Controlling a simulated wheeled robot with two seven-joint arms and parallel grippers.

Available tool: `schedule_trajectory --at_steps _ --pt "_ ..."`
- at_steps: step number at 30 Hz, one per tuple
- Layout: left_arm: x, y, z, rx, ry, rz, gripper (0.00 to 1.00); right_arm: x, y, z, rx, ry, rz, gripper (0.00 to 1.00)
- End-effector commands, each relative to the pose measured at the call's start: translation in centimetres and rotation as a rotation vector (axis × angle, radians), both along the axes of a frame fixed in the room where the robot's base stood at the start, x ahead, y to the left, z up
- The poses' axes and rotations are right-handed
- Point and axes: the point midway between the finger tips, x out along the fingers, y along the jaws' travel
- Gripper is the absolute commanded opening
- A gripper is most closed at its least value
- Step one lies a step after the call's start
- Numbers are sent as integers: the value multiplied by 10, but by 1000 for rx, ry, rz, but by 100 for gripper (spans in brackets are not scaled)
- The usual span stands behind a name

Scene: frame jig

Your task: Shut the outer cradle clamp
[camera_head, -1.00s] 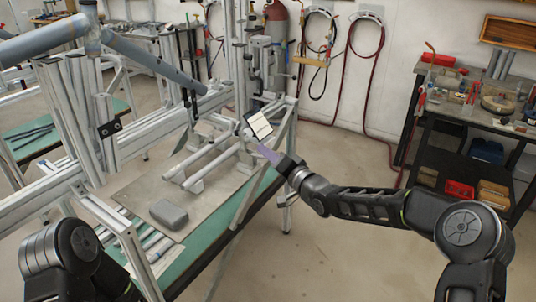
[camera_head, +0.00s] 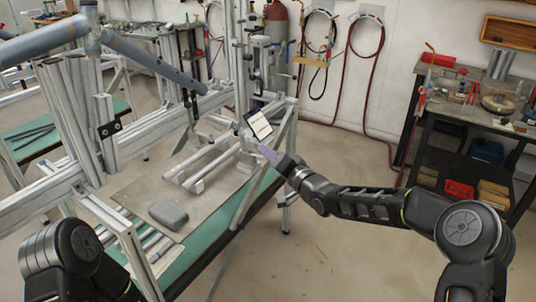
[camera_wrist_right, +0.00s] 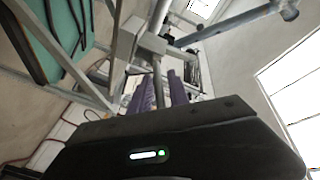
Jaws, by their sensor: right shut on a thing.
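The cradle (camera_head: 212,166) is a pair of pale grey tubes on blocks, lying on the bench plate. The outer clamp shows as a grey block (camera_wrist_right: 150,42) with a thin rod-like handle (camera_wrist_right: 157,88) in the right wrist view. My right gripper (camera_head: 266,152) has purple fingers and is at the right end of the cradle, beside a tilted white card (camera_head: 259,125). In the right wrist view its fingers (camera_wrist_right: 159,92) stand on either side of the handle, shut on it. Their tips are partly hidden, and I cannot tell the clamp's position. My left gripper is out of view.
A grey rounded block (camera_head: 168,214) lies on the plate's front part. Aluminium frame posts (camera_head: 105,135) and a grey-blue bicycle-like frame tube (camera_head: 150,60) stand at the left. A dark tool bench (camera_head: 465,140) is at the right. The floor between is clear.

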Motion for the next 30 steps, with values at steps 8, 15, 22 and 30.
schedule_trajectory --at_steps 8,15,22,30 --pt "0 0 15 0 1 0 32 2 1 10 -78 55 -2 0" --pt "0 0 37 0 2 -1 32 5 5 19 -209 150 -1 0" --pt "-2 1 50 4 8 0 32 8 11 24 -348 251 0 0" --pt "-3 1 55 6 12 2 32 11 16 26 -461 331 1 0"
